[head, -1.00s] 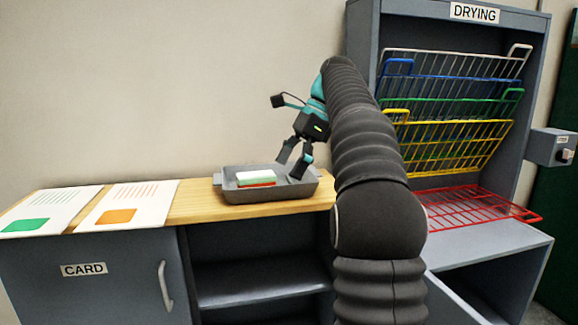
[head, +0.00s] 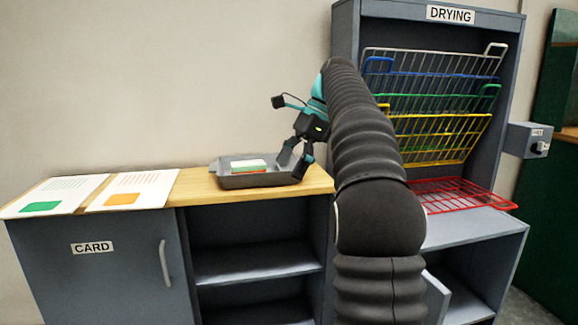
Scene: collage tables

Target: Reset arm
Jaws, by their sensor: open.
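My arm rises in front of the furniture and bends over so that my gripper (head: 293,167) points down and to the left. Its two dark fingers are apart, with nothing seen between them. The fingertips appear in front of or above the right end of a grey tray (head: 262,181) on the wooden worktop (head: 205,188). I cannot tell the exact height gap. In the tray lies a small block or stack, white and green on top (head: 248,163) with red below. It is apart from the fingers in the picture.
Two printed sheets, one with a green patch (head: 58,190) and one with orange (head: 138,182), lie at the left. The CARD cabinet (head: 90,275) is below. At the right, the DRYING rack (head: 343,45) holds coloured wire shelves; the red one (head: 465,203) lies flat.

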